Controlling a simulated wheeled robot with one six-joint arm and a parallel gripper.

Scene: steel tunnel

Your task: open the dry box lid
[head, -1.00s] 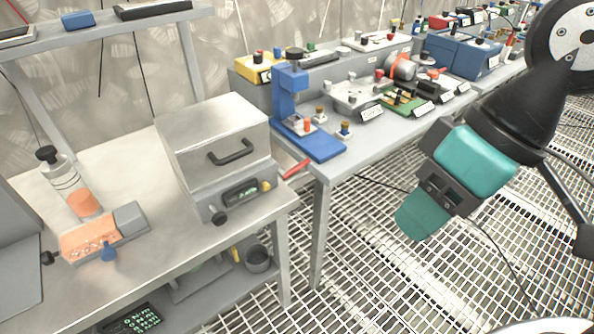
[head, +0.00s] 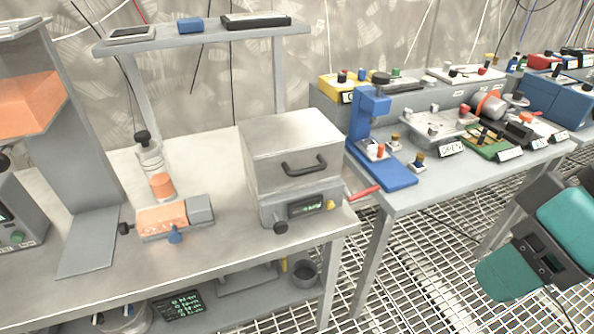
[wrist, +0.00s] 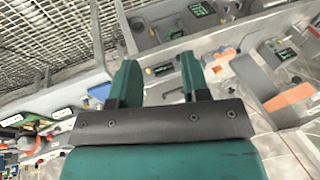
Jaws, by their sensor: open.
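The dry box (head: 295,170) is a grey metal box on the left bench, with its lid down. A dark handle (head: 304,164) is on its front, above a panel with a small display (head: 315,204) and knobs. My gripper (head: 500,275) is at the lower right in the head view, over the grating and well apart from the box. In the wrist view my gripper (wrist: 156,85) shows two teal fingers spread apart with nothing between them.
A red-handled tool (head: 363,192) sticks out beside the box at the bench edge. A blue stand (head: 370,120) is on the neighbouring bench to the right. An orange syringe holder (head: 165,218) stands left of the box. Open grating floor lies in front.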

